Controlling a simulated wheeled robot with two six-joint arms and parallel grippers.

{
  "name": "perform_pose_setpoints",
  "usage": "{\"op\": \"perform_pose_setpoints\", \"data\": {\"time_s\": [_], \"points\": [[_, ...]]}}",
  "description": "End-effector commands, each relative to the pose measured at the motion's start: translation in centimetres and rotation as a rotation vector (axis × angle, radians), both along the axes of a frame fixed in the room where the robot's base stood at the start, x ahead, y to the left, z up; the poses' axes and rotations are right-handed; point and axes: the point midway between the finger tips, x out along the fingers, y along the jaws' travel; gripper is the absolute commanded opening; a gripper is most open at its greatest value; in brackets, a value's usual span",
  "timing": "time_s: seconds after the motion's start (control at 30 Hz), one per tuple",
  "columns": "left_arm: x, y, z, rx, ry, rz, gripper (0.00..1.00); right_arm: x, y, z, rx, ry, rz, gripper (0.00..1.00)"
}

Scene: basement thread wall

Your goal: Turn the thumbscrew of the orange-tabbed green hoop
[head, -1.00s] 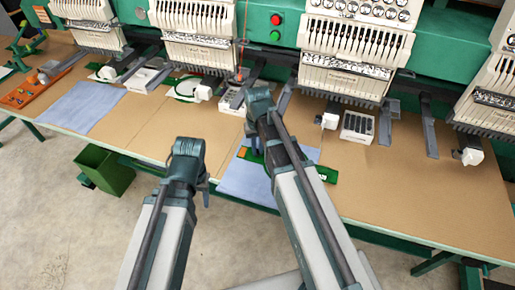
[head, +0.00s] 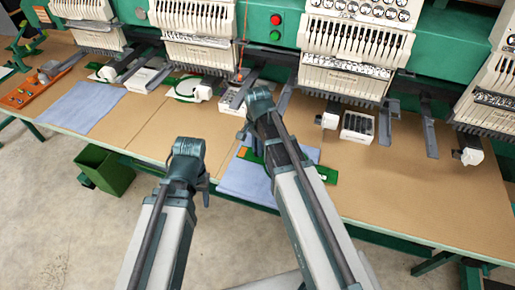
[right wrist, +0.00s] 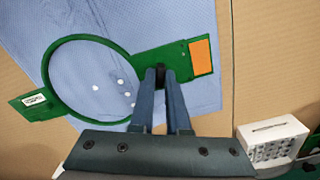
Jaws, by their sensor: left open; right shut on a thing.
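The green hoop (right wrist: 52,70) lies flat on a blue cloth (right wrist: 95,20) in the right wrist view. Its bracket carries an orange tab (right wrist: 201,57), and a white label shows on its opposite end. A dark thumbscrew (right wrist: 160,74) is at the bracket, partly covered by my fingers. My right gripper (right wrist: 161,85) is shut on the thumbscrew. In the head view my right arm hides most of the hoop; part of its green bracket (head: 328,174) shows beside the arm. My left gripper (head: 203,190) is open and empty, near the table's front edge, away from the hoop.
Embroidery heads (head: 357,50) line the back of the brown table (head: 420,190). White boxes (head: 357,126) stand beneath them; one (right wrist: 272,140) is near my right gripper. Another green hoop (head: 183,90) lies further left, and an orange tray (head: 27,95) at far left.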

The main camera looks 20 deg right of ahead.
Motion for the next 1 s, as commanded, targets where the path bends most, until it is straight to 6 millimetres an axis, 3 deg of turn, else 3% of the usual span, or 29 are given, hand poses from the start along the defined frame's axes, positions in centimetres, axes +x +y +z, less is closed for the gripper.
{"op": "perform_pose_setpoints", "data": {"time_s": [1.0], "points": [[0.00,0.00,-0.01,0.000,0.000,0.000,0.52,-0.01,0.01,-0.01,0.000,0.000,-0.933,0.00]]}}
